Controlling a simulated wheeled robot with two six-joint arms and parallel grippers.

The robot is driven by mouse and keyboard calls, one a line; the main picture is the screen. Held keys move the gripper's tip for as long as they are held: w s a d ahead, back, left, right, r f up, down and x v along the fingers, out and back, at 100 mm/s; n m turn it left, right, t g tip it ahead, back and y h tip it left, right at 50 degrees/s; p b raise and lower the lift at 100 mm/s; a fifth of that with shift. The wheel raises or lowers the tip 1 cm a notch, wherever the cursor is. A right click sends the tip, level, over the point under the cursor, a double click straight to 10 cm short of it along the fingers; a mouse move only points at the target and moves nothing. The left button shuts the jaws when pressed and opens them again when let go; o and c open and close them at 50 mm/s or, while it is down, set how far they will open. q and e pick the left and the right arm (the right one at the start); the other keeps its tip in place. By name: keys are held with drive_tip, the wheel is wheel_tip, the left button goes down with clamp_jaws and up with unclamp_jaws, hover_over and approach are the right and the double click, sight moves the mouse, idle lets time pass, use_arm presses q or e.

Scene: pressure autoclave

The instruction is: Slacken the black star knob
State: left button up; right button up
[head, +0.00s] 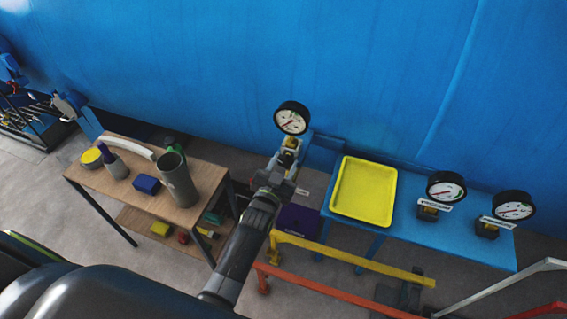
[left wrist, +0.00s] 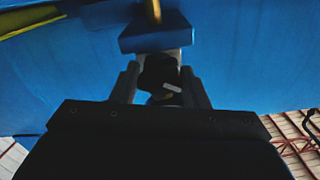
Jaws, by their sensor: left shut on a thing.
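The black star knob (left wrist: 158,72) shows in the left wrist view as a dark lobed shape between my two fingers, with a pale mark on its lower right. My left gripper (left wrist: 160,82) is shut on it, one finger on each side. In the head view my left arm reaches up from the bottom, and my left gripper (head: 287,166) is just below a round pressure gauge (head: 291,118) with a brass fitting under it. The knob is mostly hidden by the gripper in the head view. My right gripper is not in view.
A blue bench (head: 462,246) at right carries a yellow tray (head: 341,205) and two more gauges (head: 446,188) (head: 514,207). A wooden table (head: 111,182) at left holds a grey cylinder and small items. Yellow (head: 350,262) and orange (head: 325,288) rails run in front of the bench.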

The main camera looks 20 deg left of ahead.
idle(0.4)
use_arm(q)
drive_tip(key=o, duration=1)
drive_tip(key=shift+c, duration=0.2)
